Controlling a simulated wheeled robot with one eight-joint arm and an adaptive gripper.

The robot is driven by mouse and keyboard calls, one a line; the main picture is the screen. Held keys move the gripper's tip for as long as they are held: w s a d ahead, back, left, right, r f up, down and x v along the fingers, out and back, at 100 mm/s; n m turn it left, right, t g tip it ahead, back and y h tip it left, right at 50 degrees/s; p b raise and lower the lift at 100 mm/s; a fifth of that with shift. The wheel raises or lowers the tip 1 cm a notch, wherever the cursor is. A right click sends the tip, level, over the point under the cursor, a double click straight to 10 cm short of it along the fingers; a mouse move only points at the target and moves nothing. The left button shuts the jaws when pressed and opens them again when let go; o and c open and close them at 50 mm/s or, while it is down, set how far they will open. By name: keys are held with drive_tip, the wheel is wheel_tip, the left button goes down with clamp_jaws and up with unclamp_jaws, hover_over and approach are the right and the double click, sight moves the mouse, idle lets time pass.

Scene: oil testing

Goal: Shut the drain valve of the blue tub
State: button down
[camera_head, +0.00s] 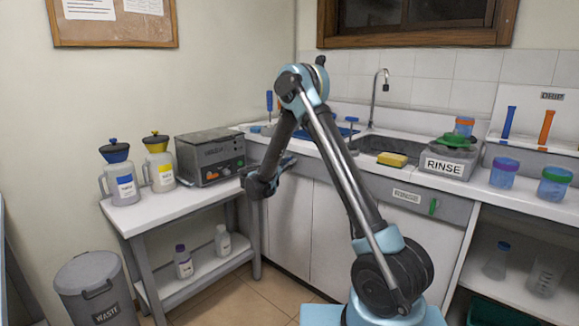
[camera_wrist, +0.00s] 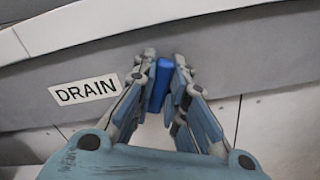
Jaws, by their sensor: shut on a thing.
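In the wrist view, the blue valve handle (camera_wrist: 159,84) stands roughly upright on the grey front panel, just right of a white DRAIN label (camera_wrist: 86,90). My gripper (camera_wrist: 160,75) is shut on this handle, with one finger on each side. In the head view, my gripper (camera_head: 286,163) is at the counter front, left of my forearm, and the handle cannot be made out there. What looks like the blue tub (camera_head: 345,131) shows partly at the counter top behind my arm; its inside is hidden.
A green handle (camera_head: 433,207) sits beside the RINSE label (camera_head: 406,196) on the front, farther right. A low white table (camera_head: 150,212) with a grey machine (camera_head: 210,157) and bottles stands left. A waste bin (camera_head: 95,287) is at lower left. Tiled floor between is free.

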drive_tip(key=m, duration=0.6)
drive_tip(key=shift+s+d+f, duration=0.15)
drive_tip(key=shift+d, duration=0.05)
drive_tip(key=m, duration=0.6)
drive_tip(key=shift+s+f+m, duration=0.1)
drive_tip(key=shift+f+m, duration=0.1)
drive_tip(key=shift+m, duration=0.2)
drive_tip(key=c, duration=1.6)
unclamp_jaws()
drive_tip(key=v, duration=1.1)
drive_tip(key=shift+s+a, duration=0.25)
drive_tip(key=shift+a, duration=0.1)
